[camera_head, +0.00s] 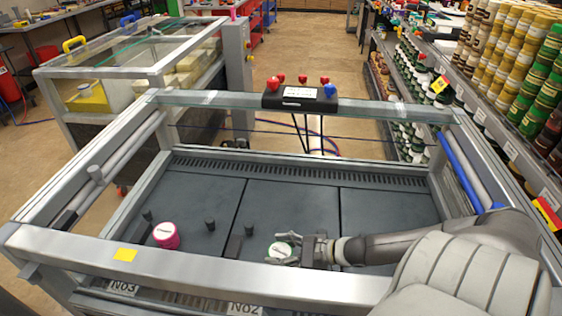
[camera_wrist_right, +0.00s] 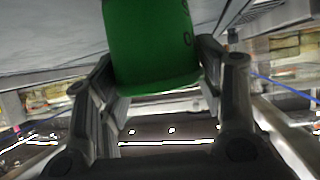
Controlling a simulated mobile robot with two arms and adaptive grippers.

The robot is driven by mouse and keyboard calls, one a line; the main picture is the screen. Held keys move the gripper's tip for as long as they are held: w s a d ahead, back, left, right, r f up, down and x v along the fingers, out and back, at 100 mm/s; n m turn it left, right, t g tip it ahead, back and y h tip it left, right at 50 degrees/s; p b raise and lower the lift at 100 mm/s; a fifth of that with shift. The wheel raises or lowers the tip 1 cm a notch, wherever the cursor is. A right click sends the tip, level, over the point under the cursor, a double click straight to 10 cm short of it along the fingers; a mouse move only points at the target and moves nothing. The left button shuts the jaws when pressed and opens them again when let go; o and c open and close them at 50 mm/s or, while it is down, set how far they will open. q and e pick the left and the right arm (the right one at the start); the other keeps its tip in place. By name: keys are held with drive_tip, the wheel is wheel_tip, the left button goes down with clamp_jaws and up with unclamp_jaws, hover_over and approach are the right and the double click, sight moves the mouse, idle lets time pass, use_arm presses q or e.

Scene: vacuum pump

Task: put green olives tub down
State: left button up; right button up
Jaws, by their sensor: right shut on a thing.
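The green olives tub shows in the head view as a small round tub with a pale lid (camera_head: 279,250), low over the dark grey panel bed. My right gripper (camera_head: 292,249) comes in from the right and is shut around it. In the right wrist view the tub's green wall (camera_wrist_right: 150,45) sits between the two fingers of my right gripper (camera_wrist_right: 158,85). I cannot tell whether the tub touches the panel. My left gripper is not in view.
A pink tub (camera_head: 166,235) stands on the left panel (camera_head: 200,195). Short dark posts (camera_head: 210,225) rise from the bed. A metal frame (camera_head: 200,272) surrounds it, with a box of red and blue knobs (camera_head: 300,96) at the back. The middle panel's rear is clear.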

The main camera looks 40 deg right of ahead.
drive_tip(key=shift+f, duration=0.1)
drive_tip(key=o, duration=1.2)
drive_tip(key=shift+r, duration=0.25)
drive_tip(key=shift+s+d+r, duration=0.15)
drive_tip(key=shift+s+d, duration=0.05)
drive_tip(key=shift+s, duration=0.35)
drive_tip(key=shift+p+v, duration=2)
drive_tip(key=shift+v, duration=3.45)
drive_tip(key=shift+w, duration=0.1)
